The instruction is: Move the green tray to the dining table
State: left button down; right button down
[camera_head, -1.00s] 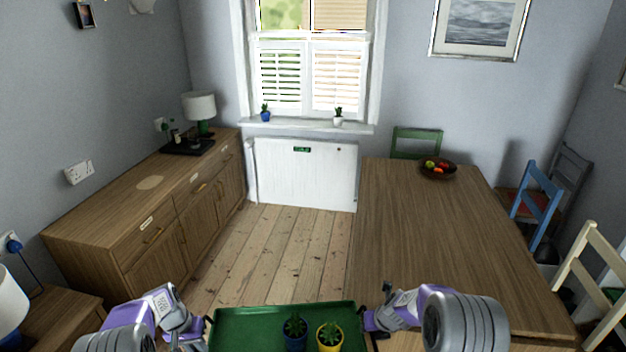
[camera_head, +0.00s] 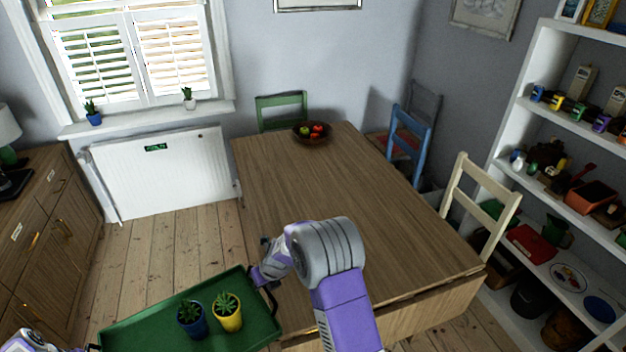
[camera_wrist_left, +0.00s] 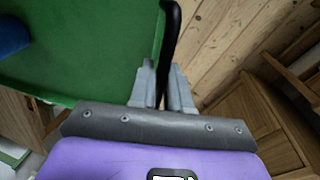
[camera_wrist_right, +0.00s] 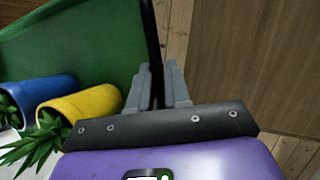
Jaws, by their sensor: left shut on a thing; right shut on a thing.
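The green tray (camera_head: 150,334) is held between my grippers at the bottom of the head view, over the floor beside the dining table. A blue pot (camera_head: 191,322) and a yellow pot (camera_head: 228,316) with green plants stand on it. My right gripper (camera_wrist_right: 158,84) is shut on the tray's dark handle in the right wrist view. My left gripper (camera_wrist_left: 163,82) is shut on the other handle in the left wrist view; in the head view its arm is mostly cut off at the lower left. The wooden dining table (camera_head: 320,195) is ahead and to the right, partly covered by my right arm.
A bowl of fruit (camera_head: 312,138) sits at the table's far end; the rest of the visible tabletop is clear. Green (camera_head: 281,104), blue (camera_head: 411,148) and cream (camera_head: 484,205) chairs surround it. A shelf (camera_head: 560,155) stands right, a wooden sideboard (camera_head: 55,235) left.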

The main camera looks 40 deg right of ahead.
aim_at(318, 205)
jog(key=i, duration=2.95)
jog(key=z, duration=3.05)
jog(key=i, duration=0.45)
jog(key=z, duration=0.1)
